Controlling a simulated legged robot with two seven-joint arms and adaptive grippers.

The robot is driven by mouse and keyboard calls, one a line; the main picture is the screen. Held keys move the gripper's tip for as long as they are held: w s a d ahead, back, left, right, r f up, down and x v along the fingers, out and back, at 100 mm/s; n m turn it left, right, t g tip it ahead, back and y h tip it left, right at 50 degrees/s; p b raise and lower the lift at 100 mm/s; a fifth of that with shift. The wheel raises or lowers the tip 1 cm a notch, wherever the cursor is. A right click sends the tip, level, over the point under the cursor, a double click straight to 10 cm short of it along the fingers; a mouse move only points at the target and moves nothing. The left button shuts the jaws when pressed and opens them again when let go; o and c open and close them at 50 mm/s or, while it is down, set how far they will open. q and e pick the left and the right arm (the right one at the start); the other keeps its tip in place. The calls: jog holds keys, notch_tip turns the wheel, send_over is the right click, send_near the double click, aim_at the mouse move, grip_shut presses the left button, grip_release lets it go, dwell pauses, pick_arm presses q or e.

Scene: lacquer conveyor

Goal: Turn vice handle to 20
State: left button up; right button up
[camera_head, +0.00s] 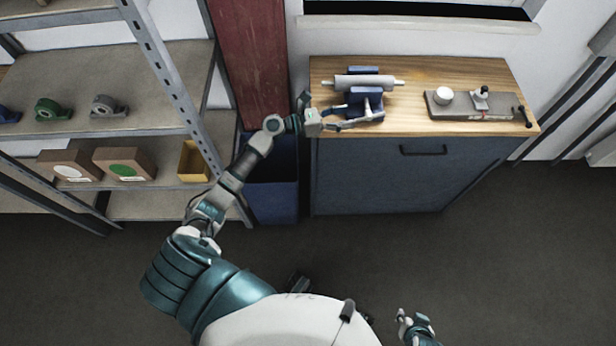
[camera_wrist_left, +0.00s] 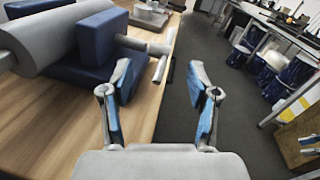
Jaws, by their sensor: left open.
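A blue vice (camera_head: 366,104) stands on the wooden bench top, with a grey roller (camera_head: 365,82) lying in it. In the left wrist view the vice (camera_wrist_left: 95,38) is at the upper left. Its grey handle (camera_wrist_left: 159,66) is a crossbar at the end of a screw, beyond my fingertips and between their lines. My left gripper (camera_head: 336,118) is at the bench's left front, beside the vice. In the left wrist view my left gripper (camera_wrist_left: 161,82) is open with nothing between its fingers. My right gripper (camera_head: 414,324) is low at the bottom, away from the bench; its fingers are too small to read.
The wooden bench top (camera_head: 440,72) is clear between the vice and a grey plate (camera_head: 465,112) with a dial and small fittings. A blue bin (camera_head: 272,190) stands left of the cabinet. Metal shelves (camera_head: 150,75) hold parts and boxes at left.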

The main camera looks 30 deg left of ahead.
pick_arm(q)
jog(key=v, duration=1.1)
jog(key=s+d+f+m+g+y, duration=0.1)
jog(key=s+f+m, duration=0.1)
jog(key=f, duration=0.5)
jog(key=s+d+f+m+g+y+p, duration=0.1)
jog(key=f+m+y, duration=0.1)
jog(key=f, duration=0.5)
jog(key=s+d+f+m+g+y+p, duration=0.1)
jog(key=s+d+f+m+y, duration=0.1)
jog(key=f+m, duration=0.2)
notch_tip(320, 180, down, 3)
jog(key=shift+s+f+g, duration=0.15)
jog(key=shift+s+g, duration=0.15)
jog(key=shift+s, duration=0.05)
pick_arm(e)
jog(key=r, duration=0.2)
jog(key=shift+w+r, duration=0.25)
jog(key=shift+r, duration=0.15)
